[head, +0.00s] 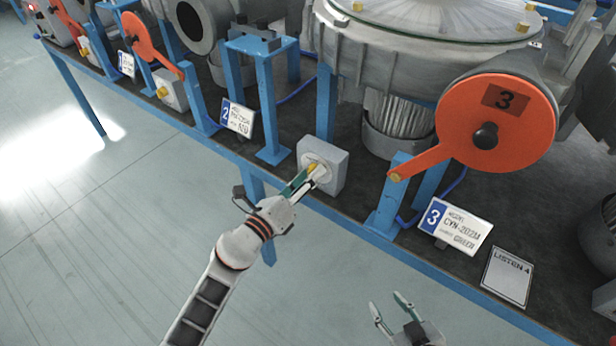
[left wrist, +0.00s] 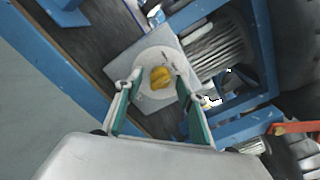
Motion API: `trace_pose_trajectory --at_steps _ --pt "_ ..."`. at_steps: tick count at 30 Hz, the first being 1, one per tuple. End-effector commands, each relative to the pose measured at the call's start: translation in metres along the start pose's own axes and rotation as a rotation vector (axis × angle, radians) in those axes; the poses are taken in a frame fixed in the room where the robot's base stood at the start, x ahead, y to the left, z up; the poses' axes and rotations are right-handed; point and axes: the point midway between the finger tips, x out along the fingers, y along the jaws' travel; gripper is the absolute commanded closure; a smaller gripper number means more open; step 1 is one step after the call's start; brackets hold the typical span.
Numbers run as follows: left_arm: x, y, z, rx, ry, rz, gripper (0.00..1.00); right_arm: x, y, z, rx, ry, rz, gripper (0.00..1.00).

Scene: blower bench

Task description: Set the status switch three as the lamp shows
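A grey switch box (head: 335,163) with a round pale dial and a yellow knob (head: 312,169) stands at the bench's front edge, left of the number 3 plate (head: 455,228). My left gripper (head: 306,180) is at the knob. In the left wrist view the yellow knob (left wrist: 160,77) lies between the two fingertips of the left gripper (left wrist: 158,88), with gaps on both sides. The fingers are open. My right gripper (head: 389,312) is open and empty in front of the bench, low in the head view. I cannot make out a lit lamp.
An orange disc marked 3 with a handle (head: 495,125) stands before a large grey blower (head: 425,50). The number 2 plate (head: 238,118) and a blue stand (head: 262,90) are left of the box. The floor in front is clear.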

Motion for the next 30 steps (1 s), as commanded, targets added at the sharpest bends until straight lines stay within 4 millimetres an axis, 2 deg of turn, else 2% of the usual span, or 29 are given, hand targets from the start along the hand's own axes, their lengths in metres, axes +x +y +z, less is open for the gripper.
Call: trace_pose_trajectory --at_steps 4,5,6,9,20,30 --pt "0.000 0.000 0.000 0.000 0.000 0.000 0.61 0.000 0.000 0.000 0.000 0.000 0.000 0.60" --pt "0.000 0.000 0.000 0.000 0.000 0.000 0.66 0.000 0.000 0.000 0.000 0.000 0.000 0.60" --pt "0.000 0.000 0.000 -0.001 0.000 0.000 0.76 0.000 0.000 0.000 0.000 0.000 0.000 0.60" --pt "0.000 0.000 0.000 -0.001 0.000 0.000 0.99 0.000 0.000 0.000 0.000 0.000 0.000 0.60" --pt "0.000 -0.001 0.001 -0.036 0.000 0.001 0.99 -0.002 0.002 -0.004 -0.002 0.003 0.001 0.60" --pt "-0.001 -0.002 0.002 -0.252 0.001 0.001 0.99 -0.011 0.005 -0.025 -0.005 0.015 0.005 0.60"
